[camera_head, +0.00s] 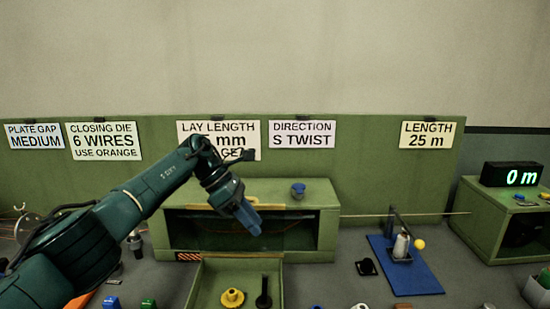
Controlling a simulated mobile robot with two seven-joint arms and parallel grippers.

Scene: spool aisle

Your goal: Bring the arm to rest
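My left arm (130,205) is dark teal and reaches in from the left, raised and stretched toward the middle. Its gripper (250,217) points down to the right in front of the green cabinet (325,225). Blue finger parts show at its tip, seen nearly edge-on, so I cannot tell whether they are apart or together. No held object can be made out. My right gripper is not in view.
An open green drawer (204,288) holds a yellow part (232,298) and a black part (264,293). A blue knob (298,190) tops the cabinet. Small parts line the front edge.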

